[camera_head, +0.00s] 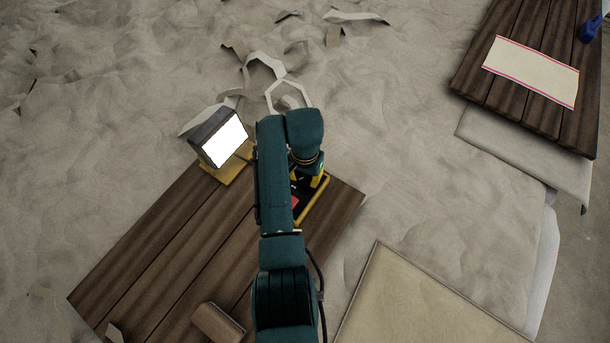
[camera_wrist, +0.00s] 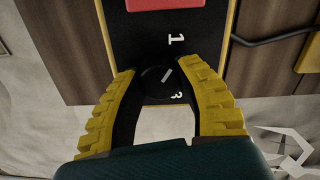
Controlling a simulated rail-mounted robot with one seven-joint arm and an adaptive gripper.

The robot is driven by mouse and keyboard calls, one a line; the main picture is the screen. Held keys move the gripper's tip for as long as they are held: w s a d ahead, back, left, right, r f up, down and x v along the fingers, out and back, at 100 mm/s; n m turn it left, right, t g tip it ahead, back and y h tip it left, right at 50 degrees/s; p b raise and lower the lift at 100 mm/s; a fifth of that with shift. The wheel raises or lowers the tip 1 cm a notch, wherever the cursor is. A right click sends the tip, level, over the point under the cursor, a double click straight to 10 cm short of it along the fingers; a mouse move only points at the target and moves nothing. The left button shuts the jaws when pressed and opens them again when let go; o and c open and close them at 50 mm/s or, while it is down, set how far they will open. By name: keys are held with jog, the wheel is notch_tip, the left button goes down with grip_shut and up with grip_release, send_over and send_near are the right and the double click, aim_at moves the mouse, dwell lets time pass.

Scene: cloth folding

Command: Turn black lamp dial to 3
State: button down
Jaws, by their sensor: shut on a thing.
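In the wrist view the black dial (camera_wrist: 153,90) sits on a black panel between the yellow ribbed fingers of my gripper (camera_wrist: 163,80), which is shut on it. A short pale mark on the dial slants toward the upper right. A white 1 (camera_wrist: 177,40) shows above the dial and a white 3 (camera_wrist: 176,95) at its lower right; no 2 is visible. In the head view my gripper (camera_head: 308,168) is over the yellow-edged black control box (camera_head: 315,200), and my arm hides the dial. The lamp (camera_head: 223,142) glows white left of my arm.
The box and lamp stand at the far end of a dark plank table (camera_head: 165,250). A red part (camera_wrist: 163,4) lies above the 1. A brown block (camera_head: 217,322) is at the front of the table. A cable (camera_wrist: 270,40) runs right from the box.

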jog(key=m, duration=0.5)
jog(key=shift+f+p, duration=0.1)
jog(key=shift+p, duration=0.3)
jog(key=m, duration=0.6)
jog(key=shift+m, duration=0.4)
jog(key=m, duration=1.1)
jog(key=shift+f, duration=0.1)
jog(key=shift+m, duration=0.3)
jog(key=c, duration=0.6)
grip_release()
